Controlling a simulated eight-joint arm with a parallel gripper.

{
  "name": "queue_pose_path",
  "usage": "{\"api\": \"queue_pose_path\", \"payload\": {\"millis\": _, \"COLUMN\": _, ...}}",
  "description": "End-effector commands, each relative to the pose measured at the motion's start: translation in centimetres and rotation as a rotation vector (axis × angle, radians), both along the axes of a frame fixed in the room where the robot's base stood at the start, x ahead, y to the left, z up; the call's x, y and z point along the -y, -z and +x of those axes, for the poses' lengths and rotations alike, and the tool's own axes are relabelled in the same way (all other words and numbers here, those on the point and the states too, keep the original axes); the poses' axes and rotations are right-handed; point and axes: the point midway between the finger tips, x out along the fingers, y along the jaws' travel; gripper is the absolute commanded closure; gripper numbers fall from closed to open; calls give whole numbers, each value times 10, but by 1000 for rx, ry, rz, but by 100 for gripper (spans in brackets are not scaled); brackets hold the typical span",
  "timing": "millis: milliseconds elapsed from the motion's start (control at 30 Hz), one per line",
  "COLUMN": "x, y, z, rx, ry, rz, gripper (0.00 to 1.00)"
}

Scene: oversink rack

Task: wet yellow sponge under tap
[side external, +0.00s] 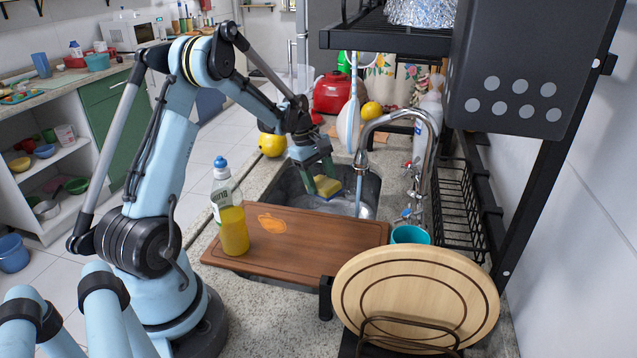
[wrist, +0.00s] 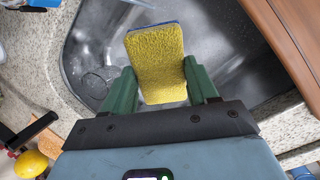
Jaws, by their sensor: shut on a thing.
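The yellow sponge (side external: 329,186) with a blue underside is held in my gripper (side external: 320,183), inside the sink (side external: 369,202) opening. In the wrist view the sponge (wrist: 155,62) sits between the two green fingers of my gripper (wrist: 158,78), above the metal basin (wrist: 230,40). The chrome tap (side external: 431,150) arches over the sink from the right. Its spout end is just right of the sponge. A thin pale streak, which looks like running water, drops below the spout, apart from the sponge in this view. Whether the sponge is wet cannot be told.
A wooden board (side external: 300,245) covers the sink's near side, with a yellow-filled bottle (side external: 233,225) on it. A teal cup (side external: 410,235) and round wooden plates (side external: 415,300) stand nearer right. A black rack (side external: 395,38) hangs overhead. Lemons (side external: 272,145) lie beyond the sink.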

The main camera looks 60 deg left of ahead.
Motion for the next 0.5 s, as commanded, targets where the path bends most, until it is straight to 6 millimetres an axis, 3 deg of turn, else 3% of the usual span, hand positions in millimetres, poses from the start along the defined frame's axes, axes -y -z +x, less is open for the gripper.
{"api": "queue_pose_path", "payload": {"millis": 500, "x": 9, "y": 54, "z": 8, "rx": 1, "ry": 3, "rz": 1, "gripper": 66}}
